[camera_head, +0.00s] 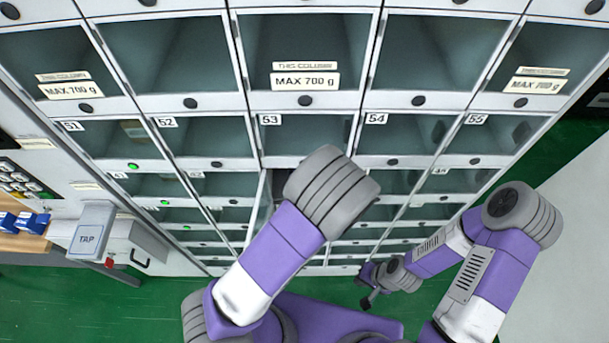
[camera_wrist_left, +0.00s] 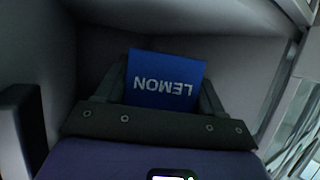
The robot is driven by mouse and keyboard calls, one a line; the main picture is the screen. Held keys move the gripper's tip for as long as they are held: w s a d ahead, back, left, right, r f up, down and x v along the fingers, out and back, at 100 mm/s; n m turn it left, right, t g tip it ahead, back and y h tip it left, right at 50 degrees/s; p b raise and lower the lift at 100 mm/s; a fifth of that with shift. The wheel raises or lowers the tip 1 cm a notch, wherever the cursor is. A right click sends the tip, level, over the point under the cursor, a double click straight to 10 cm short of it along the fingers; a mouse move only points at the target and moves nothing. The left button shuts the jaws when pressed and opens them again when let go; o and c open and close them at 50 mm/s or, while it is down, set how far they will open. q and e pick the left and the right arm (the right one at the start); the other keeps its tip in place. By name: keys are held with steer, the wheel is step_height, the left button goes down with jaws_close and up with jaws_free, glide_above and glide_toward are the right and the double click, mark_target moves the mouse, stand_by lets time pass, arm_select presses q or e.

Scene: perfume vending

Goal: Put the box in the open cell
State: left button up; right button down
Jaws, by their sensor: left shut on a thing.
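The box is blue with "LEMON" on it and shows upside down in the left wrist view (camera_wrist_left: 164,68). My left gripper (camera_wrist_left: 163,92) is shut on it, one finger on each side. Pale walls surround the box and gripper there, like the inside of a cell. In the head view my left arm reaches to the cabinet (camera_head: 307,101) below cell 53, and its wrist hides the left gripper and the box. A narrow dark opening shows beside that wrist. My right gripper (camera_head: 367,288) hangs low in front of the cabinet, apart from it; its fingers are too small to read.
Closed clear-fronted cells fill the cabinet around the arm. Green lights show at the left column. A grey TAP terminal (camera_head: 91,229) and a table with blue boxes (camera_head: 31,222) stand at the left. The green floor at right is clear.

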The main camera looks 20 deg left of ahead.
arm_select(q)
steer(key=shift+s+d+f, duration=0.1)
steer(key=shift+f, duration=1.55)
steer(key=shift+f, duration=0.15)
steer(key=o, duration=1.1)
steer(key=shift+r, duration=0.2)
steer(key=v, duration=1.2)
